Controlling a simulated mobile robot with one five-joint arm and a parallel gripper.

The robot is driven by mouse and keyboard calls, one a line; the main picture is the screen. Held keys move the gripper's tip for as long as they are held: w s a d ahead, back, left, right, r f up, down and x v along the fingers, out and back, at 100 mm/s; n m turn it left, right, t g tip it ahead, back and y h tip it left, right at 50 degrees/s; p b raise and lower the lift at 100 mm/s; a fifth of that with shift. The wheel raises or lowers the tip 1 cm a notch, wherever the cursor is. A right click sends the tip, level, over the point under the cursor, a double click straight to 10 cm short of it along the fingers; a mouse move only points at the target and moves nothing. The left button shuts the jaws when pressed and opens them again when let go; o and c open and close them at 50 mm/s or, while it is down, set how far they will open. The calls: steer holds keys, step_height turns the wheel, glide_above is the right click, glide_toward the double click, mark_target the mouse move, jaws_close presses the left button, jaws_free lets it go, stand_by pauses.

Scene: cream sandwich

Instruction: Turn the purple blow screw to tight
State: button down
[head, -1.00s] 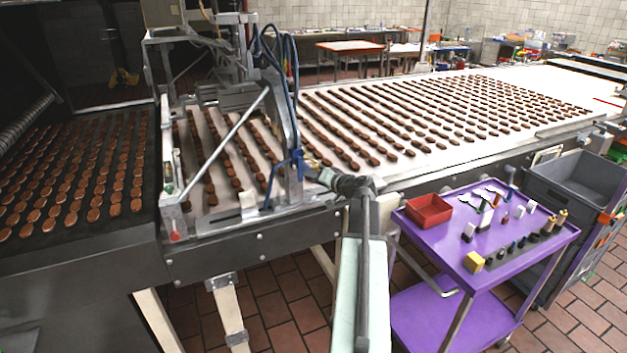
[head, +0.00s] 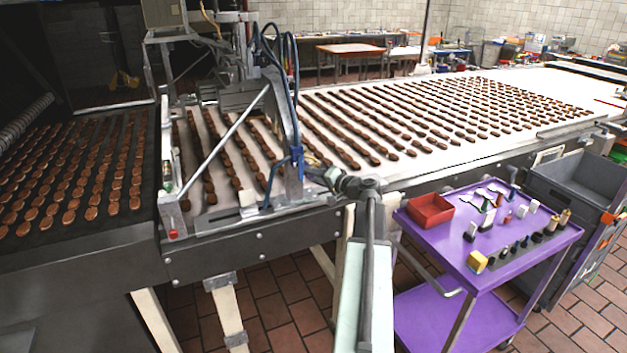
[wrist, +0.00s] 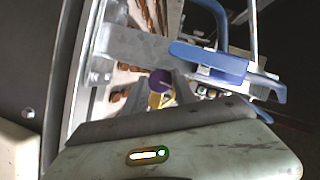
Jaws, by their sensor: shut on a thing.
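The purple blow screw (wrist: 160,80) shows as a round purple knob near the middle of the wrist view. My gripper (wrist: 162,92) is shut on it, with a grey finger on either side. Something yellow shows just below the knob, between the fingers. In the head view, my gripper (head: 320,177) reaches to the right side of the depositing machine, beside its blue bracket. The screw is too small or hidden to make out there. I cannot tell how tight it is.
A blue bracket (wrist: 215,60) and a grey metal bar (wrist: 140,45) lie close to my fingers. The conveyor (head: 455,152) carries rows of brown biscuits. A purple cart (head: 440,232) with a red tray (head: 430,210) and small parts stands to the right of my arm.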

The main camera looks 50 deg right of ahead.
steer(key=m+b, duration=0.1)
steer(key=m, duration=0.1)
steer(key=f+m+t+b, duration=0.1)
steer(key=b, duration=0.1)
steer(key=shift+m+t+y+b, duration=0.3)
steer(key=shift+m, duration=0.1)
steer(key=m+t+b, duration=0.1)
steer(key=m+b, duration=0.2)
steer(key=m, duration=0.1)
steer(key=shift+t+b, duration=0.4)
steer(key=m+t+h+b, duration=0.1)
steer(key=m+b, duration=0.2)
steer(key=m, duration=0.2)
steer(key=shift+a, duration=0.1)
steer(key=shift+m+t+h+b, duration=0.65)
steer(key=shift+m+h, duration=0.55)
steer(key=shift+m, duration=1)
steer(key=c, duration=1.3)
jaws_free()
steer(key=shift+r, duration=0.1)
steer(key=shift+s, duration=0.1)
